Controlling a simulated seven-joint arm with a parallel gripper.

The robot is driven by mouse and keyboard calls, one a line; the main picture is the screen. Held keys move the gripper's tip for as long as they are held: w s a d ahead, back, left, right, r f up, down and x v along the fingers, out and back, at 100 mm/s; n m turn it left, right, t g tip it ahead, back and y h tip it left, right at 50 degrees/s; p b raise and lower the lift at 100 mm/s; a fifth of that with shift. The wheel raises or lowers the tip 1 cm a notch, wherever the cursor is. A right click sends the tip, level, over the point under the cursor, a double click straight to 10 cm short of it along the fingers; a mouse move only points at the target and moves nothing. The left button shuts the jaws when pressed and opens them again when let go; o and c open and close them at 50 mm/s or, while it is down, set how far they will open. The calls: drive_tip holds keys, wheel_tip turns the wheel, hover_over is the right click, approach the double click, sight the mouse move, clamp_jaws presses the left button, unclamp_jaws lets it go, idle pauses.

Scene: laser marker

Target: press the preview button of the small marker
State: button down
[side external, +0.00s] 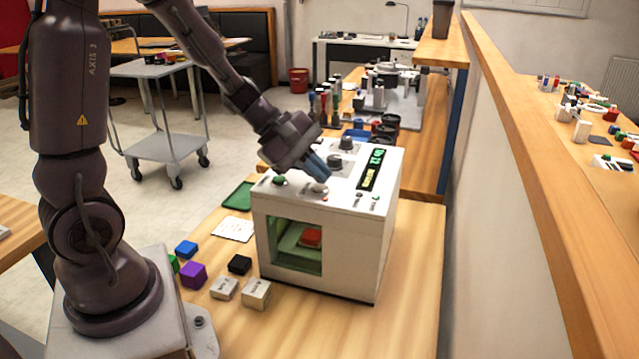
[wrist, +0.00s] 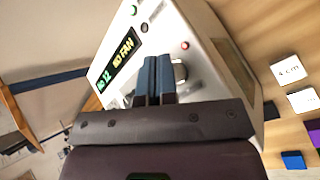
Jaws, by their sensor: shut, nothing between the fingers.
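The small marker, a white box (side external: 345,245), stands on the wooden table, with a red block (side external: 311,238) behind its front window. Contact cannot be told. Labels are too small to identify the preview button.
White labelled blocks (side external: 256,293), a black block (side external: 239,265), a purple block (side external: 193,275) and a blue block (side external: 186,249) lie left of the marker. A green tray (side external: 240,196) and white card (side external: 234,229) lie nearby. The table's front right is clear.

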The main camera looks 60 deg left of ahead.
sight(317, 187)
drive_tip(key=shift+r, duration=0.45)
drive_tip(key=shift+r, duration=3)
